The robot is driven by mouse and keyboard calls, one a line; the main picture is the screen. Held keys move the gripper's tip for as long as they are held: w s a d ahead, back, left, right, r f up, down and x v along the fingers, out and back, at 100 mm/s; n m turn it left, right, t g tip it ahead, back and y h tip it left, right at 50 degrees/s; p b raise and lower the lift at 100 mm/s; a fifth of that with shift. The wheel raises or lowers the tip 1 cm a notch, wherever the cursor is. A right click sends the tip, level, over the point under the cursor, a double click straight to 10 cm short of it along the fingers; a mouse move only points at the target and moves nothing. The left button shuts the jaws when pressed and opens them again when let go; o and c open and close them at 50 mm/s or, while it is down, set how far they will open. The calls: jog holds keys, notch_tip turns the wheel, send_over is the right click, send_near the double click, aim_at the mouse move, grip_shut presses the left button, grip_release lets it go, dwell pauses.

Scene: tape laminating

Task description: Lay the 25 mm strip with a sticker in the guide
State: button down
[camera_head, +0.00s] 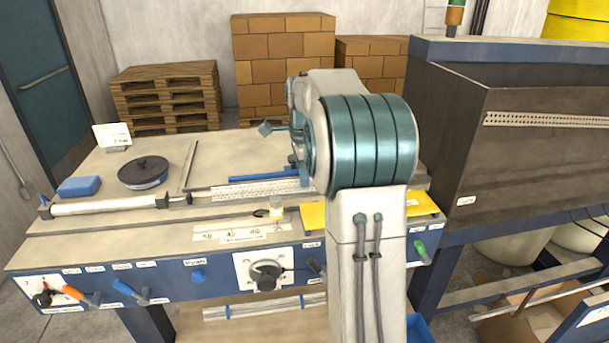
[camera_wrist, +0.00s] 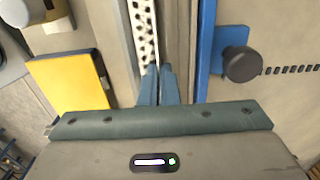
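A white perforated strip-like piece (camera_head: 250,190) lies lengthwise on the bench beside a blue bar (camera_head: 262,178). It also shows in the wrist view (camera_wrist: 144,28), running up from my fingers. I cannot tell whether it is the 25 mm strip or part of the guide, and I make out no sticker on it. My gripper (camera_wrist: 159,72) has its two teal fingers close together at the near end of this piece. A thin pale line shows between them, but I cannot tell whether anything is held. In the head view my arm hides the fingers.
Yellow pads (camera_head: 313,218) lie at the bench front, one (camera_wrist: 66,82) left of my fingers. A blue bracket with a black knob (camera_wrist: 241,64) stands close right. A white roller (camera_head: 105,206), black round case (camera_head: 143,172) and blue block (camera_head: 79,187) occupy the left bench.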

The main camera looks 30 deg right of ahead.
jog(key=shift+s+f, duration=0.2)
jog(key=shift+f, duration=0.35)
jog(key=c, duration=1.8)
grip_release()
jog(key=shift+o, duration=1)
jog(key=shift+s+a+r, duration=0.1)
jog(key=shift+s+a, duration=0.05)
jog(key=shift+s, duration=0.1)
jog(key=shift+w, duration=0.1)
jog(key=shift+w+d+r+p, duration=0.15)
jog(key=shift+w+r+p, duration=0.15)
jog(key=shift+r+p, duration=0.3)
jog(key=shift+w+d+r+p, duration=0.1)
jog(key=shift+w+r+p, duration=0.15)
jog(key=shift+r+p, duration=0.35)
jog(key=shift+s+a+r+p, duration=0.1)
jog(key=shift+r+p, duration=0.2)
jog(key=shift+r, duration=0.15)
jog(key=shift+s+a+r+p, duration=0.1)
jog(key=shift+r+p, duration=0.2)
jog(key=shift+r, duration=0.1)
jog(key=shift+d+r+p, duration=0.1)
jog(key=shift+r+p, duration=0.85)
jog(key=shift+r, duration=0.15)
